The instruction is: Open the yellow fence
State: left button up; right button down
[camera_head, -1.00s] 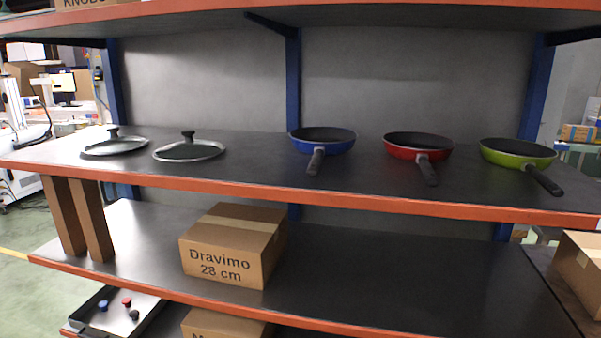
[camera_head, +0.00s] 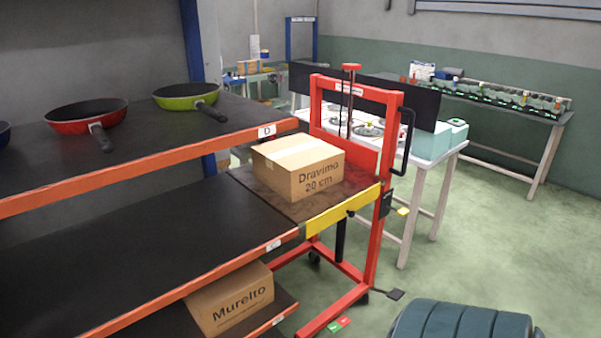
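The yellow fence (camera_head: 342,211) is a flat yellow bar along the front edge of the dark platform of a red lift cart (camera_head: 374,240). It stands upright, and a small dark knob or latch shows near its middle. A cardboard box marked "Dravimo 20 cm" (camera_head: 297,168) sits on the platform behind the fence. Neither of my grippers shows in the view.
The shelf rack with a red pan (camera_head: 75,122) and a green pan (camera_head: 180,98) stands at the left, close to the cart. A "Murelto" box (camera_head: 232,301) is on a lower shelf. Green floor (camera_head: 480,240) is open at the right.

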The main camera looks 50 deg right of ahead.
aim_at(316, 224)
jog(key=z, duration=2.05)
